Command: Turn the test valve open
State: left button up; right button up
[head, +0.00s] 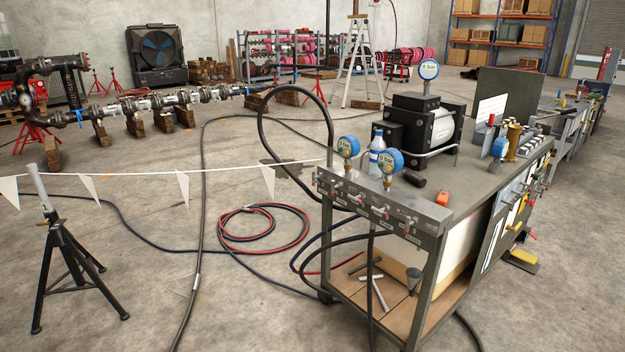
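A grey manifold bar (425,222) runs along the near edge of a metal test cart (482,178). Several small valves with red handles (385,213) sit along its front face, with small labels too tiny to read. I cannot tell which one is the test valve or how far any is turned. Two blue-rimmed gauges, a left one (348,147) and a right one (390,160), stand on top of the bar. Neither of my grippers is in view.
Black hoses (262,130) loop from the cart to the floor, and a red and black coil (262,228) lies left of it. A white flagged line (130,173) crosses the left side near a black tripod stand (68,255).

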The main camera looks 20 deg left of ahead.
aim_at(314, 177)
jog(key=i+j+z, duration=0.15)
jog(key=i+j, duration=0.15)
jog(key=i+j+z, duration=0.1)
jog(key=i+j, duration=0.2)
jog(key=j, duration=0.25)
